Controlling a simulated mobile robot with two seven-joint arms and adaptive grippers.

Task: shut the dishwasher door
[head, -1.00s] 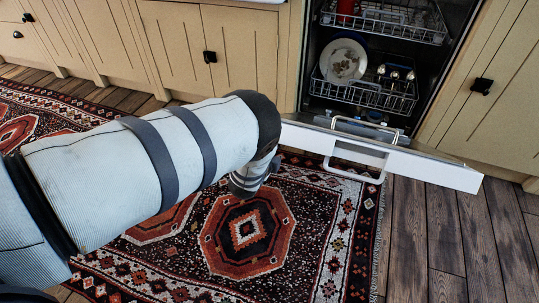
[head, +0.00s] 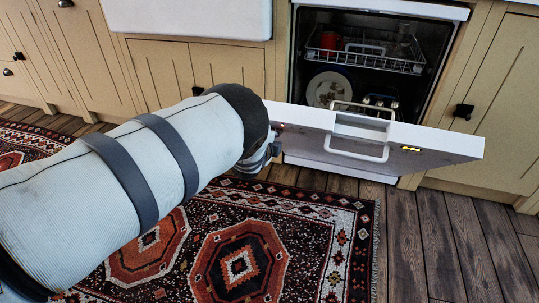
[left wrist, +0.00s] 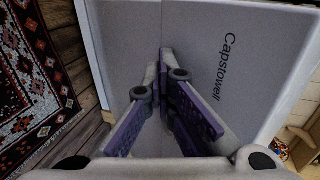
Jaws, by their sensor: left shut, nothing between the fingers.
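The white dishwasher door (head: 440,146) stands partly open, tilted outward from the dishwasher, with a handle (head: 358,154) on its outer face. My left gripper (head: 270,148) is at the door's left end, on its outer side; the forearm and wrist partly hide it. In the left wrist view the gripper (left wrist: 158,72) is shut and empty, with its fingertips close to the door's outer face (left wrist: 255,60), which carries the name "Capstowell". I cannot tell for sure whether they touch. My right gripper is not in view.
Inside the dishwasher, the upper rack (head: 365,60) holds a red cup (head: 328,40), and a plate (head: 328,90) stands below. Beige cabinets (head: 500,90) flank it. A patterned rug (head: 330,225) and open wooden floor (head: 440,240) lie in front.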

